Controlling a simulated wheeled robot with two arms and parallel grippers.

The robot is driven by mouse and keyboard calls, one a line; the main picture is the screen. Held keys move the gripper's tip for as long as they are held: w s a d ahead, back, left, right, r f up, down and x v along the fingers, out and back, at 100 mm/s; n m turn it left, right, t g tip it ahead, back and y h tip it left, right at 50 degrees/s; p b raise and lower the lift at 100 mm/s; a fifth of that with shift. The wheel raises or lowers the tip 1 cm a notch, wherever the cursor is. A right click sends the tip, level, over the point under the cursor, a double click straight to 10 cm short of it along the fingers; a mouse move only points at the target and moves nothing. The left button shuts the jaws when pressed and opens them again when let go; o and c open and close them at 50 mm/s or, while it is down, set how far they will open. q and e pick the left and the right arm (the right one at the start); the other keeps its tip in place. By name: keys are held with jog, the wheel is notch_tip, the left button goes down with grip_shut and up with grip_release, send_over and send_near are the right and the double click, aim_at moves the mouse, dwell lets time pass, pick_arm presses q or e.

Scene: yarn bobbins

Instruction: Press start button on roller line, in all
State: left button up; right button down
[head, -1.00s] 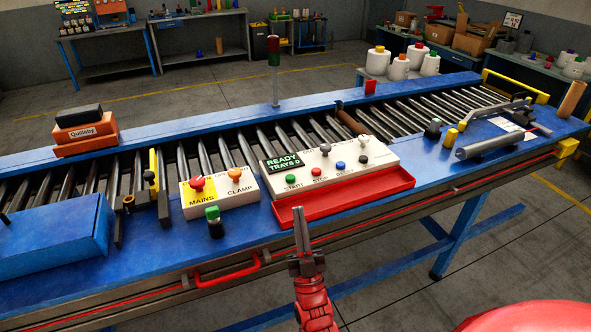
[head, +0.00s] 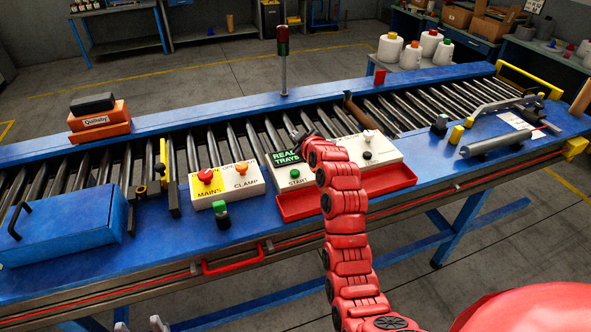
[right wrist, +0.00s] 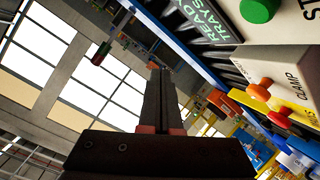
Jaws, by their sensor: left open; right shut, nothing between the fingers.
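The white control panel (head: 392,150) on the roller line has a green START button (head: 294,174) below a dark display with green text. The START button also shows at the top right of the right wrist view (right wrist: 258,10). My right gripper (head: 306,136) is above the panel, partly hidden by its own arm. In the right wrist view its fingers (right wrist: 161,95) are shut and empty, apart from the button. My arm covers the panel's middle. My left gripper (head: 140,325) is open, with only its fingertips showing at the bottom edge.
A yellow and white box with a red MAINS button (head: 205,176) and an orange CLAMP knob (head: 241,168) stands left of the panel. A red tray (head: 292,206) lies in front of the panel. A blue box (head: 65,232) is far left.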

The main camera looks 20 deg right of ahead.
jog(key=r+n+g, duration=0.1)
jog(key=r+n+g+y, duration=0.1)
jog(key=r+n+g, duration=0.1)
jog(key=n+g, duration=0.15)
send_over(298, 174)
jog(key=shift+f+g, duration=0.25)
jog(key=shift+f+p, duration=0.15)
jog(key=shift+p, duration=0.15)
jog(key=shift+m, duration=0.25)
notch_tip(298, 174, down, 6)
jog(key=shift+r+p, duration=0.2)
jog(key=shift+p, duration=0.3)
jog(key=shift+f+b, duration=0.75)
jog(key=shift+f, duration=0.1)
jog(key=shift+w+f+b, duration=0.1)
jog(key=shift+f+b, duration=0.4)
jog(key=shift+f, duration=0.15)
jog(key=shift+r, duration=0.1)
